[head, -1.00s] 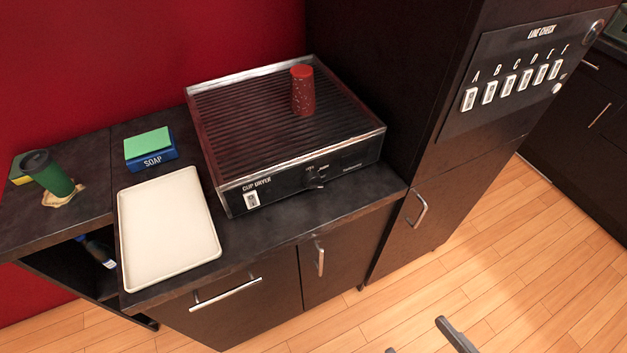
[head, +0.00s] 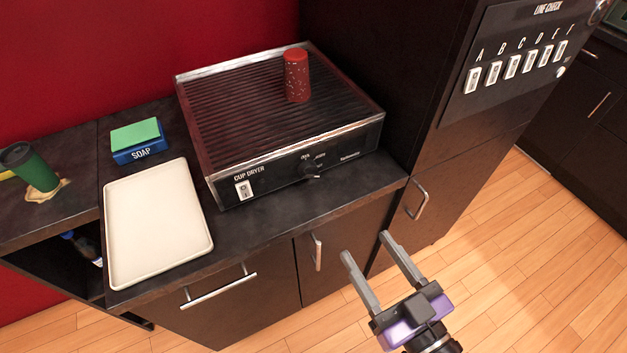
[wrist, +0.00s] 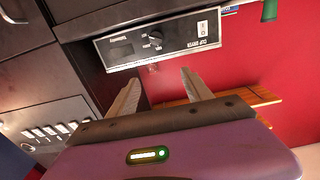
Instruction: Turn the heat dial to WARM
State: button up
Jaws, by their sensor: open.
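The heat dial (head: 311,169) is a black knob on the front panel of the cup dryer (head: 345,150), with small white lettering around it too small to read surely. In the wrist view the dial (wrist: 154,38) appears upside down, beyond my fingertips. My gripper (head: 364,243) is open and empty, in front of the cabinets, below and to the right of the dial and apart from it. In the wrist view its two fingers (wrist: 160,82) point up toward the panel. A white rocker switch (head: 244,189) sits at the panel's left end.
A red cup (head: 297,76) stands on the ribbed dryer top. A cream tray (head: 158,222), a soap box with sponge (head: 139,142) and a green cup (head: 31,168) are to the left. A tall cabinet with lettered switches (head: 515,65) stands right. Cabinet handles (head: 318,252) jut out below.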

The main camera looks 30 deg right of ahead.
jog(key=b, duration=0.2)
send_near(309, 171)
jog(key=r, duration=0.2)
jog(key=shift+w+d+f+p, duration=0.1)
jog(key=shift+w+f+p, duration=0.3)
jog(key=shift+w, duration=1)
jog(key=shift+w+a+f+p, duration=0.1)
jog(key=shift+w+f+p, duration=0.3)
jog(key=shift+w, duration=1.05)
jog(key=shift+w+d+f+p, duration=0.15)
jog(key=shift+w+f, duration=0.45)
jog(key=shift+w, duration=0.8)
grip_shut()
